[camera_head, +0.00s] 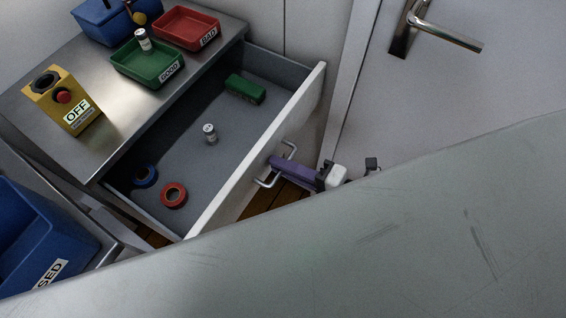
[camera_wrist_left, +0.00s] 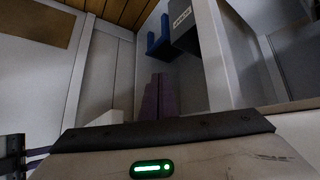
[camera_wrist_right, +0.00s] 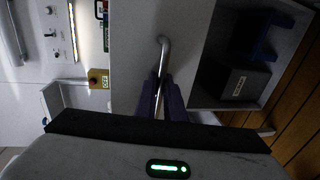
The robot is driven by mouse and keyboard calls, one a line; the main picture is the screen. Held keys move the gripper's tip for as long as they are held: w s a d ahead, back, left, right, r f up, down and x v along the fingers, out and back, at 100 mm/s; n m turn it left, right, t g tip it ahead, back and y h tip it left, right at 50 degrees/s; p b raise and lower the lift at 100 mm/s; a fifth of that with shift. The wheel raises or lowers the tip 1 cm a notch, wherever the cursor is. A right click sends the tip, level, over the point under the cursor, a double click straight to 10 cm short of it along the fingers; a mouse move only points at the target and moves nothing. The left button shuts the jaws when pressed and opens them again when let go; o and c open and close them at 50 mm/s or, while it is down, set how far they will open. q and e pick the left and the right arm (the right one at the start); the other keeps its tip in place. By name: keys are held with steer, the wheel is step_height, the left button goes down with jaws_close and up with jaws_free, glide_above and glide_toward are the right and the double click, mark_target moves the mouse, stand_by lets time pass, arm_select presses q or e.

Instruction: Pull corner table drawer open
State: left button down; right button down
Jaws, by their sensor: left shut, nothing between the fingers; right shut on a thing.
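The corner table (camera_head: 118,80) has a metal top. Its drawer (camera_head: 180,145) stands open, with the white front panel (camera_head: 255,150) away from the table body and the inside visible. My right gripper (camera_head: 273,162) is shut on the drawer's metal handle (camera_head: 268,183) from outside the panel. In the right wrist view, its purple fingers (camera_wrist_right: 161,88) lie on both sides of the handle bar (camera_wrist_right: 164,50). My left gripper (camera_wrist_left: 158,90) shows in the left wrist view, its purple fingers together and empty. It is not visible in the head view.
The drawer holds a green block (camera_head: 245,89), a small cylinder (camera_head: 210,133), a blue ring (camera_head: 145,176) and a red ring (camera_head: 174,195). The top holds a green tray (camera_head: 150,68), red tray (camera_head: 188,28) and yellow switch box (camera_head: 62,98). A door (camera_head: 470,90) stands right.

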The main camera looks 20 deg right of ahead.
steer(key=c, duration=2.1)
jaws_free()
steer(key=b+v, duration=0.1)
steer(key=v, duration=0.9)
steer(key=shift+s+d+r, duration=0.1)
step_height(320, 180, down, 7)
steer(key=w+d+m+h, duration=0.25)
steer(key=m+h, duration=0.45)
steer(key=m, duration=0.8)
steer(key=s+a+f+m+g, duration=0.1)
steer(key=f+m, duration=0.1)
steer(key=m, duration=0.1)
steer(key=s+a+f+m+g, duration=0.1)
steer(key=s+a+f+m, duration=0.1)
steer(key=m, duration=0.1)
steer(key=s+a+f+m+g, duration=0.1)
steer(key=f+m+g, duration=0.1)
steer(key=shift+s+a+f+m, duration=0.15)
steer(key=shift+s+f+m, duration=0.2)
steer(key=shift+s+m, duration=0.05)
